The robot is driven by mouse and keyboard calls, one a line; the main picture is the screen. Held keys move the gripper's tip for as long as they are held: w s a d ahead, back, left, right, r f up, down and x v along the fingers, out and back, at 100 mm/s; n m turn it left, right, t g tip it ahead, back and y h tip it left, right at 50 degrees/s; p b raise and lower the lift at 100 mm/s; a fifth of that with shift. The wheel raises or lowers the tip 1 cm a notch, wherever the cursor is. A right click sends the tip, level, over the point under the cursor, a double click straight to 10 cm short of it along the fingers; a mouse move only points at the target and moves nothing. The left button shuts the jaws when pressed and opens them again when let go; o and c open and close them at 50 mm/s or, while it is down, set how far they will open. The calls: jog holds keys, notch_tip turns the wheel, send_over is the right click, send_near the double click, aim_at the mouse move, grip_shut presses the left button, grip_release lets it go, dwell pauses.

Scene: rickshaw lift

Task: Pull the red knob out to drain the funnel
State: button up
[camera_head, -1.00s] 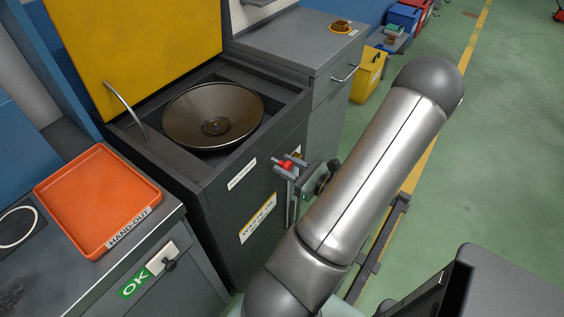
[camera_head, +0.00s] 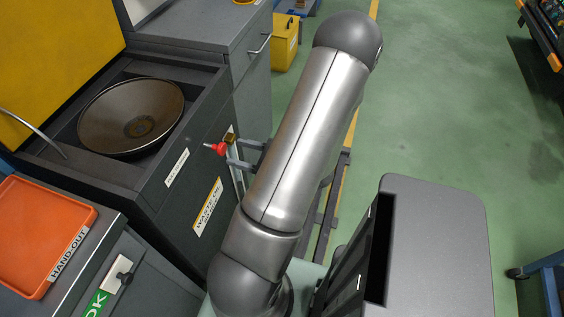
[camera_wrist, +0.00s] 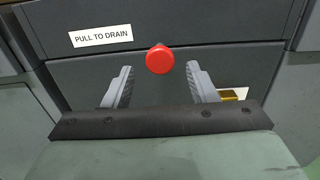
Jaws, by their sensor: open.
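The red knob (camera_head: 220,149) stands out from the front of the dark waste-oil cabinet (camera_head: 165,222), with a short pale stem showing at its left. In the wrist view the round knob (camera_wrist: 160,59) is beside a "PULL TO DRAIN" label (camera_wrist: 101,36). My gripper (camera_head: 236,152) is open, its fingers just off the knob on the outer side. In the wrist view my gripper (camera_wrist: 161,76) has one finger on either side below the knob, with nothing held. The funnel (camera_head: 106,112) is a wide brown bowl in the cabinet top; its centre shows a brownish drain and no clear liquid.
An orange tray (camera_head: 30,215) lies on the counter at left. A grey cabinet (camera_head: 232,45) stands behind the funnel, with a yellow bin (camera_head: 287,45) beyond. A small brass-coloured part (camera_wrist: 230,95) is right of my fingers. Green floor (camera_head: 440,110) is open at right.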

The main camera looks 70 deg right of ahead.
jog(key=s, duration=1.2)
